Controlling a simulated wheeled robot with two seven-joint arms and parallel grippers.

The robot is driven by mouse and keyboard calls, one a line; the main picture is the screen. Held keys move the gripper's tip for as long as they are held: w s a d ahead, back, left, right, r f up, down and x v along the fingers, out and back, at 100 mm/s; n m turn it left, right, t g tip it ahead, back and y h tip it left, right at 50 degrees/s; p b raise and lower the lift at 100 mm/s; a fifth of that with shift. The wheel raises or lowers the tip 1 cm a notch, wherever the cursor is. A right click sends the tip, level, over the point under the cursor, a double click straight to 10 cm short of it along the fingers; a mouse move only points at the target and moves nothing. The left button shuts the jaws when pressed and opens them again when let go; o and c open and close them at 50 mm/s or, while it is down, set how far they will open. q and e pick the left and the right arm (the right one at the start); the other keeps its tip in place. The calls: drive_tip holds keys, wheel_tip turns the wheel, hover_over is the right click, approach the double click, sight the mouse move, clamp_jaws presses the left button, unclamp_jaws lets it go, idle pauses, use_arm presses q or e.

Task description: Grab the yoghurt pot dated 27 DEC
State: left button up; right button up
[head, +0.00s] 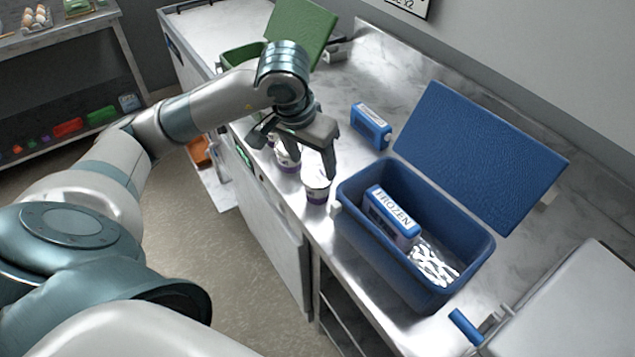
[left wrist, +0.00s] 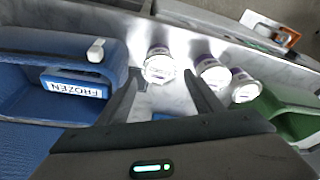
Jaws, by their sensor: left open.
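Three small white yoghurt pots with purple bands stand in a row near the counter's front edge. The pot nearest the blue box (head: 317,190) also shows in the left wrist view (left wrist: 158,66), just beyond and between my fingertips. The middle pot (head: 287,161) shows in the wrist view (left wrist: 213,73), right of my right-hand finger. The third pot (left wrist: 245,88) is farther right, near the green box. The dates are too small to read. My left gripper (head: 292,160) is open and empty above the pots; it shows in the wrist view (left wrist: 162,75). My right gripper is not in view.
An open blue box (head: 465,232) holds a FROZEN pack (head: 390,215) and white pieces. Its lid (head: 480,150) leans open behind. A blue-and-white pack (head: 371,125) lies on the counter. An open green box (head: 300,35) stands at the far end. The counter's front edge is close to the pots.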

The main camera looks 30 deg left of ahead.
sight(317, 176)
use_arm(q)
drive_tip(key=shift+x, duration=1)
drive_tip(key=shift+f, duration=0.1)
drive_tip(key=shift+w+f+p, duration=0.1)
drive_tip(key=shift+f+p, duration=0.15)
drive_tip(key=shift+p, duration=0.05)
drive_tip(key=p+x, duration=0.1)
drive_tip(key=x, duration=0.4)
drive_tip(key=c, duration=0.7)
